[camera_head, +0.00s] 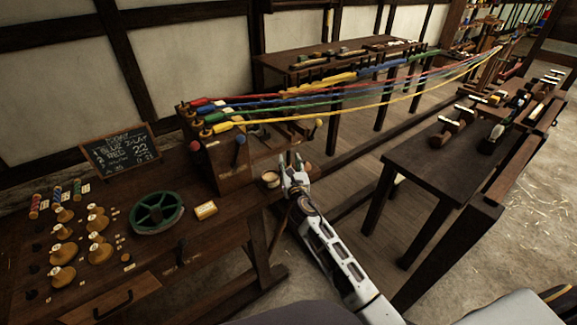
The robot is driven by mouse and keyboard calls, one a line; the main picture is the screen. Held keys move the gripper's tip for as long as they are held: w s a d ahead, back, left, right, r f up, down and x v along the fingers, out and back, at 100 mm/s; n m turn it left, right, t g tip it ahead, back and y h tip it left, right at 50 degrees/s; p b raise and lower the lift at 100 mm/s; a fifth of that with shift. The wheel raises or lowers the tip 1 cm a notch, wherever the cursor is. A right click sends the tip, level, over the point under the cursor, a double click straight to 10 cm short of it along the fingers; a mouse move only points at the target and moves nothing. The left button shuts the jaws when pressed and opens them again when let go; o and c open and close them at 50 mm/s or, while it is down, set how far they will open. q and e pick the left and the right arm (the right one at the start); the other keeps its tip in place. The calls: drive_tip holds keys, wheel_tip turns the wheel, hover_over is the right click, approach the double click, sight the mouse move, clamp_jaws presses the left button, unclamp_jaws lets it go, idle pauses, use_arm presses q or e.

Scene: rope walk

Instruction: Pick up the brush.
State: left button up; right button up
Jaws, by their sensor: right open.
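I cannot make out the brush for certain. My right gripper (292,168) is open at the right end of the left wooden bench (200,235). It is just right of a small round pot (270,180) with a pale top, and its fingers point away from me. I cannot tell whether it touches anything. My left gripper is not in view.
A wooden stand (228,165) with coloured ropes is behind the pot. A dark table (425,165) with tools stands at right, across open floor.

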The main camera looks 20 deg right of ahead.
sight(289, 158)
drive_tip(key=shift+w+d, duration=0.15)
drive_tip(key=shift+w, duration=0.8)
drive_tip(key=shift+w+d, duration=0.1)
drive_tip(key=shift+w, duration=0.85)
clamp_jaws()
